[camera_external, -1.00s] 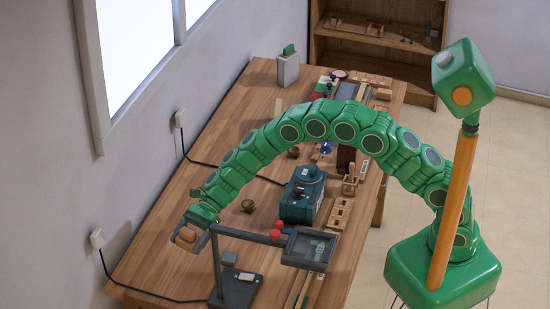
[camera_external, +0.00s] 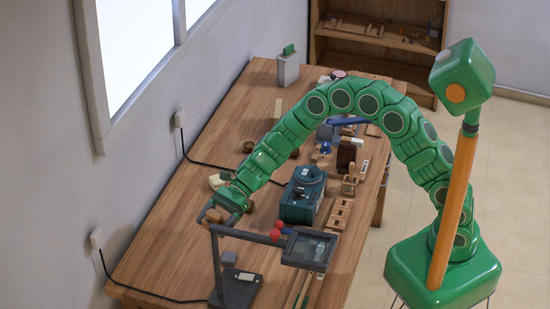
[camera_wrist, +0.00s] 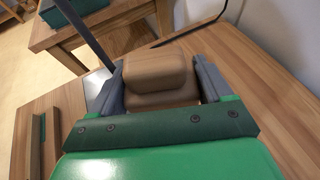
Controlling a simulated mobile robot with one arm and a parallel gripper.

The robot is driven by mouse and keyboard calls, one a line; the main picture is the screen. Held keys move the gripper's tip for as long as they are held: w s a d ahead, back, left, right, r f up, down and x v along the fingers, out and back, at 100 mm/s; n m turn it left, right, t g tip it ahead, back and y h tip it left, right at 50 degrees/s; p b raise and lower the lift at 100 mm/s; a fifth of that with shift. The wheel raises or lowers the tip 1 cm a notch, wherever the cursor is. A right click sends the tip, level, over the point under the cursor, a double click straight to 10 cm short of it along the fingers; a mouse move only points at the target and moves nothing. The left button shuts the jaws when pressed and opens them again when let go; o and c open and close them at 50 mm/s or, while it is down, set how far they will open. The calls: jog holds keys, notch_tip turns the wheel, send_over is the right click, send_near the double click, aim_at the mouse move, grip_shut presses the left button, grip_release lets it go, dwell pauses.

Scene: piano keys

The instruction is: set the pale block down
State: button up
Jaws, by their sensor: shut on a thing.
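My gripper (camera_wrist: 158,88) is shut on a tan wooden block (camera_wrist: 152,72), with a grey finger on each side of it. A second rounded tan surface (camera_wrist: 165,99) shows just below it, and I cannot tell whether it is part of the same block. In the external view the gripper (camera_external: 213,213) is at the near left of the workbench, by the top of a dark stand. The held block (camera_external: 211,215) shows there as a small brown piece. It seems to be above the bench, but its height is hard to tell.
The dark stand (camera_external: 216,265) with a screen arm (camera_external: 308,250) rises close to my gripper. A teal machine (camera_external: 302,196) sits to its right. A cream object (camera_external: 218,181) lies just behind the gripper. Bare workbench (camera_external: 165,245) is free to the left.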

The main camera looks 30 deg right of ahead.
jog(key=w+d+m+t+y, duration=0.1)
jog(key=w+d+m+t, duration=0.45)
jog(key=w+d, duration=0.45)
send_over(197, 215)
jog(key=s, duration=0.4)
jog(key=shift+n, duration=0.25)
jog(key=f, duration=0.8)
jog(key=shift+w+d+f, duration=0.1)
jog(key=shift+w, duration=0.1)
jog(key=shift+w+a+f, duration=0.3)
jog(key=shift+f, duration=0.2)
jog(key=shift+w+a+f, duration=0.25)
jog(key=shift+a+f, duration=0.05)
jog(key=shift+f, duration=1.6)
jog(key=shift+f, duration=0.15)
jog(key=o, duration=1.2)
